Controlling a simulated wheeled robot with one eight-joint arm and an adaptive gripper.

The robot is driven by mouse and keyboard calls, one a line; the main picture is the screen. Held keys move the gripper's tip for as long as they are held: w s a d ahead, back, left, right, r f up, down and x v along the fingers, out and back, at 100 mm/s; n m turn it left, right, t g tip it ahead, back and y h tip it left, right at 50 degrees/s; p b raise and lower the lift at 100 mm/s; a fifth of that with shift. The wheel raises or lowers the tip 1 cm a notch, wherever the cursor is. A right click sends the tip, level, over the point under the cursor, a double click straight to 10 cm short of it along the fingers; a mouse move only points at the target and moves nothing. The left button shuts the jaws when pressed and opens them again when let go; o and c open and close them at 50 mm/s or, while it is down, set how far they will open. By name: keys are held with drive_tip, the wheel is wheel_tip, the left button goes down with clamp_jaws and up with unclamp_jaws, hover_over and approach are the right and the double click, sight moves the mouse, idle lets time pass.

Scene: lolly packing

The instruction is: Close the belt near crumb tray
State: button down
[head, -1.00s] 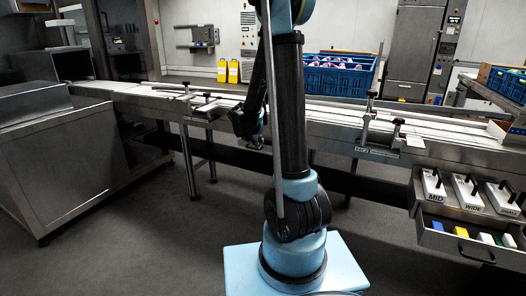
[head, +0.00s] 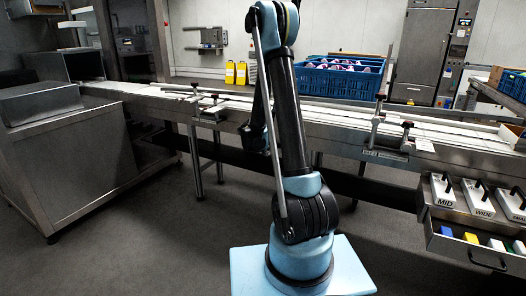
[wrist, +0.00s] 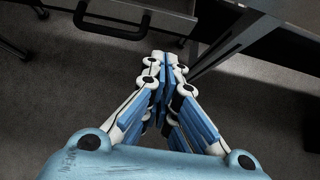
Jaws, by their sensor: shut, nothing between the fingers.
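My gripper (wrist: 165,60) shows in the wrist view with its blue-padded fingers closed together and nothing between them. Ahead of the fingertips, a dark tray-like part with a bar handle (wrist: 140,32) lies at the top of the view. It may be the crumb tray, but I cannot tell. A grey metal panel with a dark bar (wrist: 240,32) is at the upper right, apart from the fingers. In the head view, the long white conveyor belt (head: 335,114) runs across the room behind my arm.
An open drawer (head: 470,246) with coloured blocks juts out at the right, below the MID, WIDE and SMALL blocks (head: 480,203). A steel cabinet (head: 70,160) stands at the left. Blue crates (head: 340,80) stand behind the belt. Open floor lies at lower left.

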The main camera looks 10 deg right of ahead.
drive_tip(key=w+d+f, duration=0.2)
drive_tip(key=w+d, duration=0.1)
drive_tip(key=w, duration=0.2)
drive_tip(key=shift+d+f, duration=0.2)
drive_tip(key=shift+d, duration=0.2)
drive_tip(key=shift+w, duration=0.1)
drive_tip(key=shift+w+d, duration=0.8)
drive_tip(key=shift+w, duration=0.3)
drive_tip(key=shift+w+d, duration=0.75)
drive_tip(key=shift+w, duration=0.3)
drive_tip(key=shift+r, duration=0.1)
